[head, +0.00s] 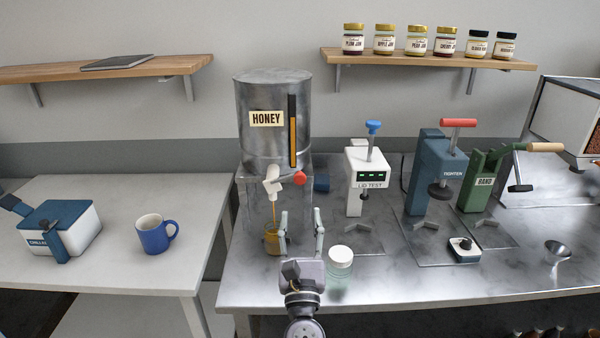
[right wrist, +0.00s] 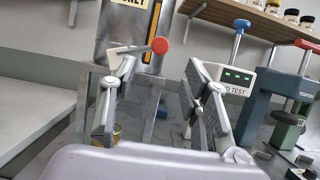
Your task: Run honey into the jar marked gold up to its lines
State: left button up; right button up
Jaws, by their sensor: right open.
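The steel honey tank (head: 273,135) labelled HONEY stands on a stand at the bench's back left. A thin amber stream falls from its white tap (head: 272,183), which has a red knob (head: 299,178). Below it a glass jar (head: 272,242) holds amber honey; its marking and lines are too small to read. My right gripper (head: 302,222) is open and empty, with its left finger close beside the jar. The jar is partly hidden behind that finger in the right wrist view (right wrist: 107,136). A second glass jar with a white lid (head: 340,262) stands right of the gripper. My left gripper is not in view.
The LID TEST device (head: 366,180), blue TIGHTEN press (head: 437,175) and green HAND press (head: 480,185) stand to the right. A small scale-like box (head: 463,250) and metal cup (head: 557,251) lie in front. A blue mug (head: 155,234) stands on the left table.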

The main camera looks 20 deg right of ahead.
aim_at(300, 180)
jog(key=p+x, duration=0.2)
jog(key=x, duration=0.8)
jog(key=shift+w+d, duration=0.15)
jog(key=shift+w, duration=0.1)
jog(key=shift+w+d+r+p, duration=0.2)
jog(key=shift+w+p, duration=0.1)
jog(key=shift+w, duration=0.4)
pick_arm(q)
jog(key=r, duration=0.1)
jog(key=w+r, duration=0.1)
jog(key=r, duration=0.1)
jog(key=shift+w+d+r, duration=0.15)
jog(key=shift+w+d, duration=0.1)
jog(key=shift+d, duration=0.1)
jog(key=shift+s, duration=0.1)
pick_arm(e)
jog(key=shift+c, duration=0.8)
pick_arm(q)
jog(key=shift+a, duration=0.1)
pick_arm(e)
grip_shut()
